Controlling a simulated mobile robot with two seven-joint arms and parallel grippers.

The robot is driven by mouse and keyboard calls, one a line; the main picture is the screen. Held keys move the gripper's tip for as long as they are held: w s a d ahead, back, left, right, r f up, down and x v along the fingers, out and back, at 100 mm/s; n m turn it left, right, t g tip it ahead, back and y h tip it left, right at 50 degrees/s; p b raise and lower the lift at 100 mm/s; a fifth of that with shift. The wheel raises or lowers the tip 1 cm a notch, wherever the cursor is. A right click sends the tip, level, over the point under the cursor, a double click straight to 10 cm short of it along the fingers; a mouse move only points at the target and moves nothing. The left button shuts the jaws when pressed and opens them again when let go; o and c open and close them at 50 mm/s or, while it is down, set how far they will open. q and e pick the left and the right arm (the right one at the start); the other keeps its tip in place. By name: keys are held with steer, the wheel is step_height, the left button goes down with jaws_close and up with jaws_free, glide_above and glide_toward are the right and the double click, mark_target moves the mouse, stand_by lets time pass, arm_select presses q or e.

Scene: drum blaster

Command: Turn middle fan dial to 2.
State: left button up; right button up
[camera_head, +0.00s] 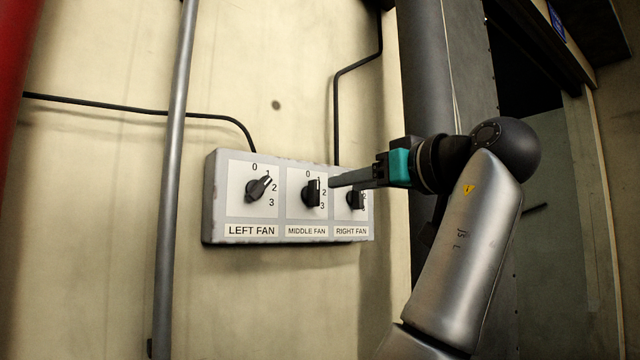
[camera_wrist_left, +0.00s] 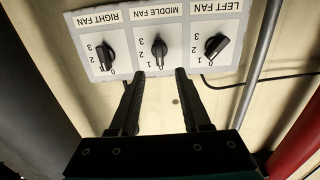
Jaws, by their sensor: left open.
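The middle fan dial (camera_head: 311,193) is a black knob on a white plate marked 0 to 3, in the centre of a grey wall box (camera_head: 210,205). Its pointer looks near upright, around 0 to 1; the exact mark is unclear. It shows upside down in the left wrist view (camera_wrist_left: 158,48). My left gripper (camera_head: 335,181) reaches in front of the box, its fingers pointing at the middle dial and partly covering its plate. In the left wrist view the gripper (camera_wrist_left: 160,74) is open and empty, with the dial just beyond and between the fingertips.
The left fan dial (camera_head: 258,189) and right fan dial (camera_head: 354,199) flank the middle one; the right one is close to my fingers. A grey vertical pipe (camera_head: 173,190) stands left of the box. Black cables (camera_head: 338,110) run along the wall.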

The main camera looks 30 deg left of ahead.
mark_target(317, 190)
arm_select(q)
steer(key=p+x, duration=0.2)
steer(key=x, duration=0.7)
steer(key=shift+a+p, duration=0.1)
steer(key=shift+p, duration=0.2)
steer(key=shift+w, duration=0.1)
steer(key=shift+c, duration=0.4)
jaws_close()
